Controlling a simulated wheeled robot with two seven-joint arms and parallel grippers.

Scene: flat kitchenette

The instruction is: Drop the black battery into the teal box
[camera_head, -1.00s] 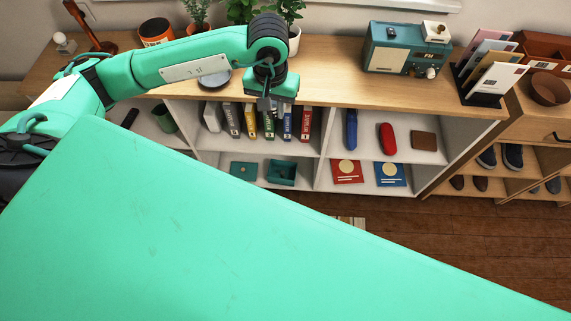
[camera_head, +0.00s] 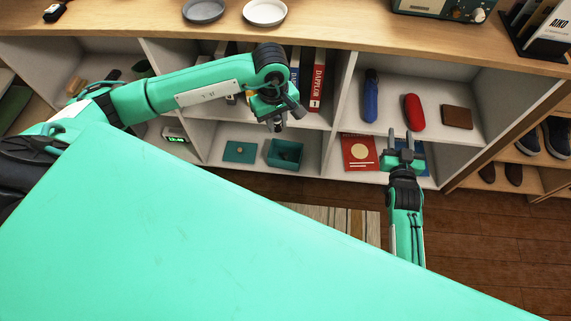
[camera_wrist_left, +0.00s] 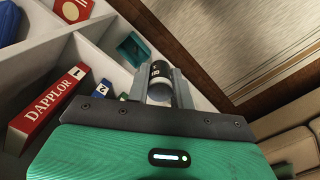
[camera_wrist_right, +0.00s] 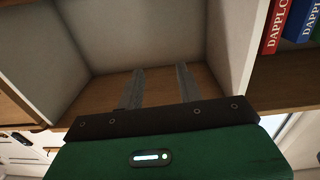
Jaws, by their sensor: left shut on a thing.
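The teal box (camera_head: 283,165) stands open-topped on the lower shelf, with a flat teal piece (camera_head: 240,152) to its left. My left gripper (camera_head: 275,122) is above and slightly left of the box, in front of the shelves. In the left wrist view my left gripper (camera_wrist_left: 163,72) is shut on the black battery (camera_wrist_left: 159,74), whose round end faces the camera. A teal thing (camera_wrist_left: 133,50), apparently the box, shows beyond it, apart from the battery. My right gripper (camera_head: 400,139) is open and empty in front of the lower right shelf; its spread fingers also show in the right wrist view (camera_wrist_right: 160,72).
A red book (camera_head: 360,153) lies right of the teal box, near my right gripper. Blue (camera_head: 371,98) and red (camera_head: 414,112) cases and a brown wallet (camera_head: 457,117) lie on the shelf above. Upright dividers separate the compartments. Upright books stand above the box.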

